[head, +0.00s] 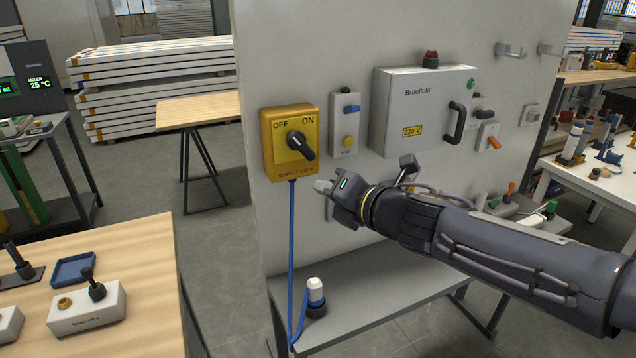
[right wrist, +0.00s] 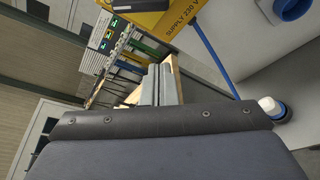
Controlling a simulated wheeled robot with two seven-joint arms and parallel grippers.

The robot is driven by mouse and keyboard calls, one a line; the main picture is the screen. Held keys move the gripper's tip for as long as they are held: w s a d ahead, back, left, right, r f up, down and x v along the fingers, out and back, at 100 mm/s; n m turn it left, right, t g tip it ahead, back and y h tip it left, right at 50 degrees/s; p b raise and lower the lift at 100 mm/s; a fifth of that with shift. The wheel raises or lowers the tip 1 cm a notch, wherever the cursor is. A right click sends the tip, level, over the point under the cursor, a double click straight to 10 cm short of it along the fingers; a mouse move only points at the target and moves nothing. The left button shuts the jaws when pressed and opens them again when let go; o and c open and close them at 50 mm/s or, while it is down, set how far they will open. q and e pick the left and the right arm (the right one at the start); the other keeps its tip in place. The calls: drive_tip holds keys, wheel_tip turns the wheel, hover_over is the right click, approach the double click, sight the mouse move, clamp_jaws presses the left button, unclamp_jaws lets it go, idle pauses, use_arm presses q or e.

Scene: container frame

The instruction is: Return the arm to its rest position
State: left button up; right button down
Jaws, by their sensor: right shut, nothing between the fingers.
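My right arm (head: 500,240) reaches in from the right edge of the head view, in front of the grey panel. My right gripper (head: 322,187) is shut and empty, pointing left, just below and right of the yellow supply switch box (head: 270,150). I see no contact with the box. The black rotary knob (head: 298,143) has its handle slanting down to the right, under the OFF and ON labels. In the right wrist view the closed grey fingers (right wrist: 160,85) show beyond the dark wrist housing, with part of the yellow box (right wrist: 180,18) above. My left gripper is not in view.
The panel (head: 350,30) carries a Brindlefil box (head: 415,88), small switches and hooks close behind my arm. A blue cable (head: 291,260) hangs to a shelf (head: 390,295) with a white-topped plug (head: 315,292). A wooden table (head: 130,260) stands at lower left.

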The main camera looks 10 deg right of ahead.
drive_tip(key=s+d+f+m+g+h, duration=0.1)
drive_tip(key=s+d+f+m+h, duration=0.35)
drive_tip(key=s+d+m, duration=0.4)
drive_tip(key=s+d+f+m+g+h, duration=0.1)
drive_tip(key=s+d+f+m+h, duration=0.3)
drive_tip(key=d+m, duration=0.75)
drive_tip(key=s+a+f+m+g+y, duration=0.2)
drive_tip(key=s+a+f+m, duration=0.1)
drive_tip(key=s+m, duration=0.4)
drive_tip(key=s+a+f+m+g+y, duration=0.2)
drive_tip(key=s+f+m, duration=0.4)
drive_tip(key=s, duration=0.3)
drive_tip(key=shift+s+a+f+m+g, duration=0.25)
drive_tip(key=shift+s+a+m+g, duration=0.35)
drive_tip(key=shift+a, duration=0.6)
